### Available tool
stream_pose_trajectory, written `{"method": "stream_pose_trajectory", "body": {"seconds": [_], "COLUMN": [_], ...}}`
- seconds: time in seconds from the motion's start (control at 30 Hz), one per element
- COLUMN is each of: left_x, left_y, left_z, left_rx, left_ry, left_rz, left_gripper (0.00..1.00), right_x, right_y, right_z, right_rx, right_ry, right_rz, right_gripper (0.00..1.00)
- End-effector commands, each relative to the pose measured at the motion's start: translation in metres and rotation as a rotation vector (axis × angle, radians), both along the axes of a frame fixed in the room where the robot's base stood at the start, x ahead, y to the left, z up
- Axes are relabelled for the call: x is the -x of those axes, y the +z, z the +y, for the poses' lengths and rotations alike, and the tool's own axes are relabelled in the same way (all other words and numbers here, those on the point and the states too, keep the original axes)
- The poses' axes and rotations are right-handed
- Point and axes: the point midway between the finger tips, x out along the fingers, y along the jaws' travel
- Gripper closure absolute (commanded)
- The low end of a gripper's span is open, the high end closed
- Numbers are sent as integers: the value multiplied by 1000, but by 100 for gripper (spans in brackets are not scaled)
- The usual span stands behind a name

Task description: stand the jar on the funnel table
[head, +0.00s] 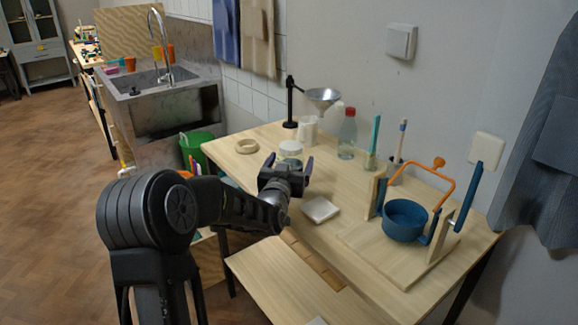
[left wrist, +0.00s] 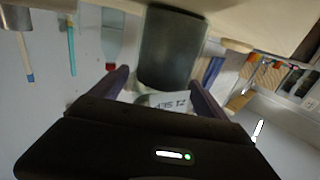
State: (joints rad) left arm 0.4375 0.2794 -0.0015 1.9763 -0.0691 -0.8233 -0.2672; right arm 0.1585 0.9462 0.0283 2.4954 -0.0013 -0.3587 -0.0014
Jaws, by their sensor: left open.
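The jar (head: 290,148) has a pale round top and a grey-green body, and appears upright on the wooden funnel table (head: 340,180). In the left wrist view, which is upside down, the dark body of the jar (left wrist: 170,48) rises from the table, with a pale lettered top nearest me. My left gripper (head: 289,164) is open, with one finger on each side of the jar. I cannot tell whether the fingers touch it. The metal funnel (head: 323,96) hangs from a black stand (head: 290,103) behind. My right gripper is not in view.
Close by stand a white cylinder (head: 308,128), a wooden ring (head: 246,146) and a red-capped bottle (head: 347,135). A white square dish (head: 320,209) lies nearer. A blue pot (head: 404,219) in a wooden frame fills the right. Bare tabletop lies between dish and bottle.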

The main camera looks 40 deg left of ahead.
Motion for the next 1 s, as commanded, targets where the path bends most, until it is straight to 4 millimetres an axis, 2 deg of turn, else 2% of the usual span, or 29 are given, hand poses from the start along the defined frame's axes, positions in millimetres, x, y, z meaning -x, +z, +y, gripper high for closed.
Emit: {"method": "stream_pose_trajectory", "body": {"seconds": [0.13, 0.27, 0.5, 0.7, 0.83, 1.0], "left_x": [5, 22, 68, 99, 108, 110], "left_y": [2, 1, 1, 2, 2, 1], "left_z": [-2, -9, -29, -43, -47, -48], "left_rx": [0, 0, 0, -1, 0, 0], "left_ry": [0, 0, 1, 1, 0, 0], "left_rz": [0, -1, -1, -2, -1, 0], "left_gripper": [14, 14, 14, 14, 14, 14], "right_x": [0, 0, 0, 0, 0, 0], "right_y": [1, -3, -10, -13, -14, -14], "right_z": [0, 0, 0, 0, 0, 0], "right_rx": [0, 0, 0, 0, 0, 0], "right_ry": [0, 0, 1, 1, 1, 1], "right_rz": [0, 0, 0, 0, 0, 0], "right_gripper": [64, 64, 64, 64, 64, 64]}}
